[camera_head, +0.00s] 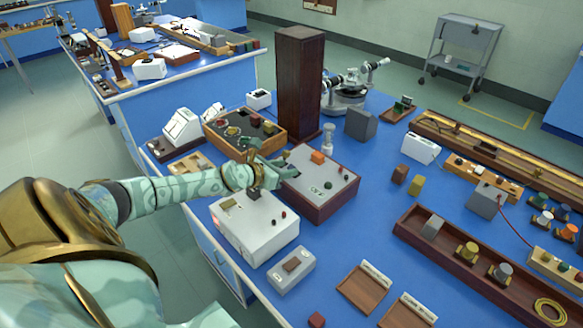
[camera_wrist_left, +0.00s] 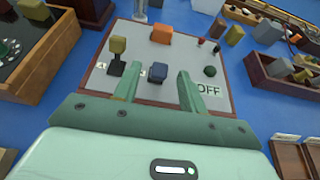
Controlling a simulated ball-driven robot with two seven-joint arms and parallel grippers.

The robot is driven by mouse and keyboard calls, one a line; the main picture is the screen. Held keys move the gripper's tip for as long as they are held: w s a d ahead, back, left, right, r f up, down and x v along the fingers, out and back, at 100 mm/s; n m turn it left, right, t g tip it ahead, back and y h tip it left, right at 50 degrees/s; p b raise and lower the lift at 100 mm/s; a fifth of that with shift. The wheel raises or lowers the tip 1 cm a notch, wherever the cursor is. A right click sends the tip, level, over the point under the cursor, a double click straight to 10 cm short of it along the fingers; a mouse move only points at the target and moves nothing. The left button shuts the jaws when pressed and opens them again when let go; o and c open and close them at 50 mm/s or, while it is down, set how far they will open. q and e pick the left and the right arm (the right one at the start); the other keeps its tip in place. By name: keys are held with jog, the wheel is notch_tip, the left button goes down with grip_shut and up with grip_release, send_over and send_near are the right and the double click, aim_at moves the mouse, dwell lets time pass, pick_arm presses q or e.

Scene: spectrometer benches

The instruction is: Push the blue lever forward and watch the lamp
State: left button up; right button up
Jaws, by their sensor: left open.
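The panel box (camera_head: 318,199) has a grey top and dark red sides. It fills the upper middle of the left wrist view (camera_wrist_left: 228,106). The small blue lever (camera_wrist_left: 158,73) stands on its top; in the head view my gripper seems to hide it. My left gripper (camera_head: 273,166) is open over the box's left part. In the left wrist view its fingers (camera_wrist_left: 157,80) lie either side of the blue lever, with no clear contact. I cannot tell whether this is the lamp. My right gripper is not visible.
An olive-topped lever (camera_wrist_left: 117,46) and an orange block (camera_wrist_left: 161,34) share the panel. A white instrument box (camera_head: 257,232) stands in front, a wooden tray (camera_head: 272,146) behind left, and a tall dark column (camera_head: 299,80) behind.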

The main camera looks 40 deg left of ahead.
aim_at(291, 167)
pick_arm(q)
jog(key=shift+b+x, duration=0.4)
jog(key=shift+x, duration=1.25)
